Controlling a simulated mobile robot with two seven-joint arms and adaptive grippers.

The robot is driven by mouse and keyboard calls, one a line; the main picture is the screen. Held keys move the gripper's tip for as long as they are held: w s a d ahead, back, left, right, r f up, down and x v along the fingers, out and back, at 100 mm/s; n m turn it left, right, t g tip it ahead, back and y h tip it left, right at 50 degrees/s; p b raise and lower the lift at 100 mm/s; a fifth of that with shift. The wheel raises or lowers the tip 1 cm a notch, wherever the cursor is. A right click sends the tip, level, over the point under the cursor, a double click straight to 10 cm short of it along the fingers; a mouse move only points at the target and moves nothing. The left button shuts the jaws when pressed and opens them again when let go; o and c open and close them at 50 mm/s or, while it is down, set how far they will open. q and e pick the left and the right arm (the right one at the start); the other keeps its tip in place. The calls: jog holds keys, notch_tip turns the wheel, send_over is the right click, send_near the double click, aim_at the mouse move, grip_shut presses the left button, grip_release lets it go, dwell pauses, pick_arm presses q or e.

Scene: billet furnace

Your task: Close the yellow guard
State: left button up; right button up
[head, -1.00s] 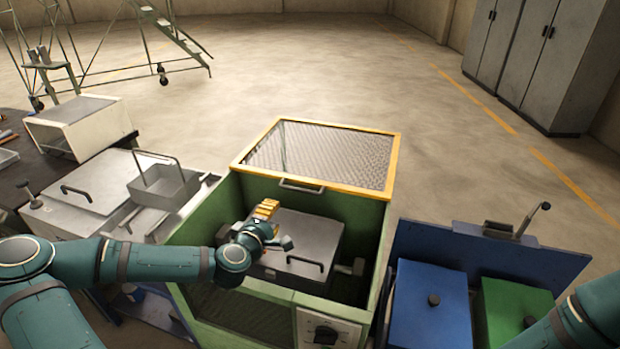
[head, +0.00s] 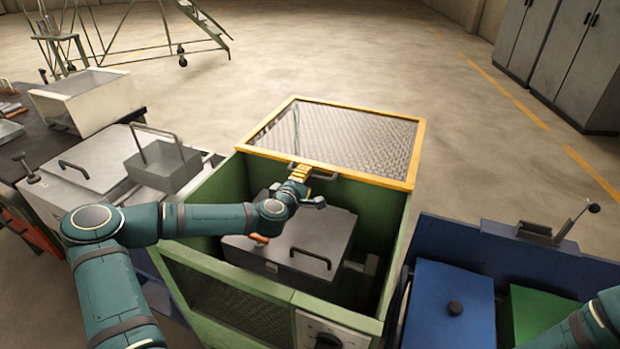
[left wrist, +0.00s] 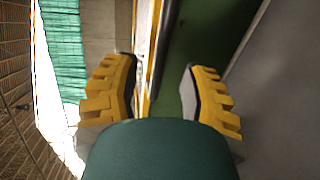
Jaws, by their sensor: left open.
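The yellow guard (head: 412,150), a yellow frame with wire mesh, stands open at the back of the green furnace housing (head: 392,230). Its grey handle (head: 326,177) is on the near edge of the frame. My left gripper (head: 299,172) is open right by this handle and hides part of it. In the left wrist view my left gripper (left wrist: 163,88) has its two yellow-padded fingers apart. The dark handle bar (left wrist: 160,60) shows between them, nearer the left finger. I cannot tell whether they touch. My right gripper is out of view.
A grey lidded box (head: 300,245) sits inside the housing, under my left arm. A grey tray (head: 160,165) and a bench with a white box (head: 88,100) are left.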

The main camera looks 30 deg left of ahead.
pick_arm(q)
jog(key=shift+w+a+f, duration=0.1)
jog(key=shift+w+f, duration=0.1)
jog(key=shift+w, duration=0.85)
jog(key=shift+w+f, duration=0.2)
jog(key=shift+w, duration=0.8)
grip_shut()
